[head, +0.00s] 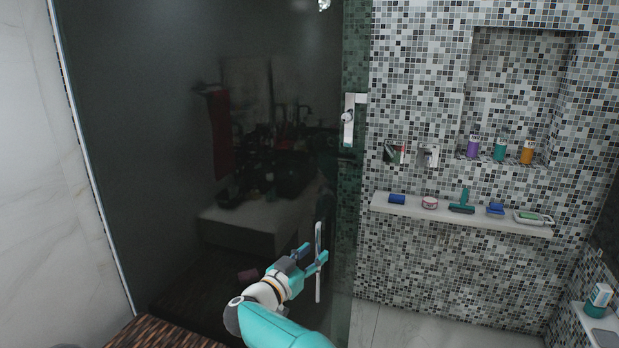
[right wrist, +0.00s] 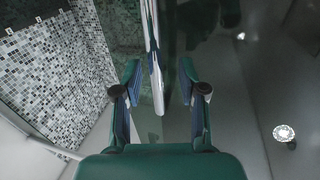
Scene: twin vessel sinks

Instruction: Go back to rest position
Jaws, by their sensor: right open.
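My right gripper (head: 313,260) is in the lower middle of the head view, in front of the dark glass shower door (head: 150,140). Its two teal fingers are open, with a slim upright metal door handle (head: 318,238) between them or close by. In the right wrist view the open fingers (right wrist: 160,85) stand on either side of the handle (right wrist: 155,70), with gaps visible at both sides. I cannot tell how deep the handle sits between them. My left gripper is not in view.
To the right, a mosaic wall carries a white shelf (head: 465,217) with brushes, a teal squeegee (head: 463,203) and a soap dish (head: 533,218). Bottles (head: 473,147) stand in a niche above. A corner shelf (head: 590,325) is at lower right. Bare floor (head: 440,330) lies below.

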